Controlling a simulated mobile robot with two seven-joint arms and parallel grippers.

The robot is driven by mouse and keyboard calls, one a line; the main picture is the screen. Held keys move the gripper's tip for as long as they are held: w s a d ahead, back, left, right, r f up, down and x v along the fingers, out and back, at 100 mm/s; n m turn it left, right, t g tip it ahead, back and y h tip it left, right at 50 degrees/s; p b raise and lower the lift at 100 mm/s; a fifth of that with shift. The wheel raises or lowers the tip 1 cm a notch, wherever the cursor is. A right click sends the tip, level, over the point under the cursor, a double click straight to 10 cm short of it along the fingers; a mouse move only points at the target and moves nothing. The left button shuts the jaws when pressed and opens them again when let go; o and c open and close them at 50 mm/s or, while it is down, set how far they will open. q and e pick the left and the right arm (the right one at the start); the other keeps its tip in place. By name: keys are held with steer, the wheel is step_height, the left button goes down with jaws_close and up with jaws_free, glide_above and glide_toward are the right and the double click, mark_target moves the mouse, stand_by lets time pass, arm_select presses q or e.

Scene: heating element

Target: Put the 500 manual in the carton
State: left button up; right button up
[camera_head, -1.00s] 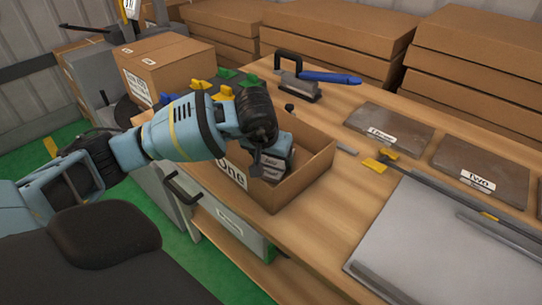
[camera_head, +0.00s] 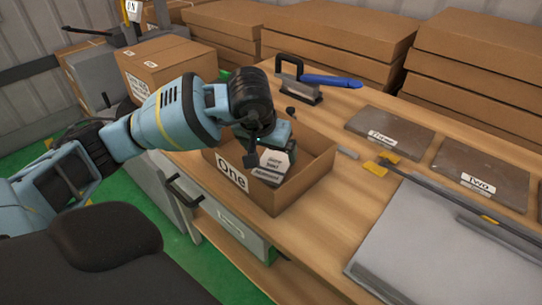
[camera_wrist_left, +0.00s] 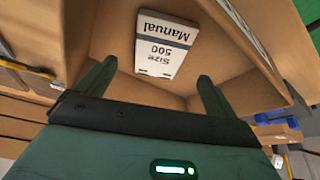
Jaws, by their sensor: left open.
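The white manual (camera_wrist_left: 167,45), labelled "Size 500 Manual", lies inside the open cardboard carton (camera_head: 292,193), which is marked "One" on its front. My right gripper is not in view.
The carton stands on a wooden workbench (camera_head: 310,240) near its front edge. A black-handled tool (camera_head: 298,84) with a blue part stands behind it. Dark plates labelled "Three" (camera_head: 388,134) and "Two" (camera_head: 482,173) lie to the right. Stacked cardboard boxes (camera_head: 335,35) line the back.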

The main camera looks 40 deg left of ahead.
arm_select(q)
steer(key=v, duration=0.6)
steer(key=shift+s, duration=0.15)
stand_by(0.4)
